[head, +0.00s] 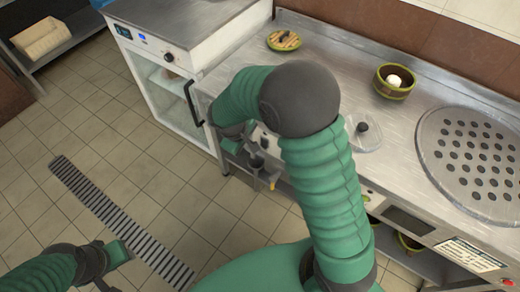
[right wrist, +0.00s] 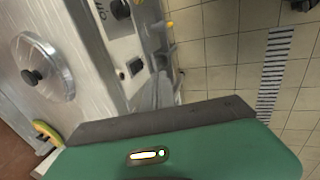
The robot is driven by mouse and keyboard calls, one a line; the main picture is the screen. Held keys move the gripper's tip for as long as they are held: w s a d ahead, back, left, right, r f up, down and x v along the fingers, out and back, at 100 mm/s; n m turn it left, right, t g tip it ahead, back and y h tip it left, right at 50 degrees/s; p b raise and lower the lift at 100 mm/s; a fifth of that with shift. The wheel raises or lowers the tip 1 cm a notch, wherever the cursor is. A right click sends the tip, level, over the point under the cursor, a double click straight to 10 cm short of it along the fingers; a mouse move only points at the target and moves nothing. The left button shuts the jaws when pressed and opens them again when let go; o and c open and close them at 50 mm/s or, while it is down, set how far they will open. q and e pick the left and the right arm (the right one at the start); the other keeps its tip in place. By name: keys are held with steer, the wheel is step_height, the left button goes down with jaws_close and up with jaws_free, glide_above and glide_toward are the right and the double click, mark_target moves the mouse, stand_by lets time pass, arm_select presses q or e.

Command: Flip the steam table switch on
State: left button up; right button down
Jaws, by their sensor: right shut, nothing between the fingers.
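The steam table's front panel (right wrist: 115,45) shows in the right wrist view, with a small black switch (right wrist: 135,67) and a dark round knob (right wrist: 120,8) on it. I cannot tell whether the switch is on or off. My right gripper (right wrist: 160,92) is shut and empty, close beside the panel near the switch; I cannot tell whether it touches. In the head view my right arm bends over the steam table (head: 340,75) and hides much of that front. My left gripper (head: 108,272) is at the bottom left, over the floor, away from the steam table; its fingers are unclear.
A round lid (head: 364,136) with a black knob lies on the counter. A bowl (head: 394,81), a green-rimmed plate (head: 284,40) and a perforated round plate (head: 470,160) are on top. A white glass-door cabinet (head: 165,85) stands left. The tiled floor with a drain grate (head: 120,220) is clear.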

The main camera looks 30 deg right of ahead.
mark_target(261, 144)
steer(key=w+d+f+b, duration=0.3)
steer(key=d+f, duration=0.3)
steer(key=f, duration=0.4)
steer(key=shift+d, duration=0.35)
steer(key=shift+d+r+p, duration=0.2)
steer(key=shift+r+p, duration=0.45)
steer(key=shift+p, duration=0.15)
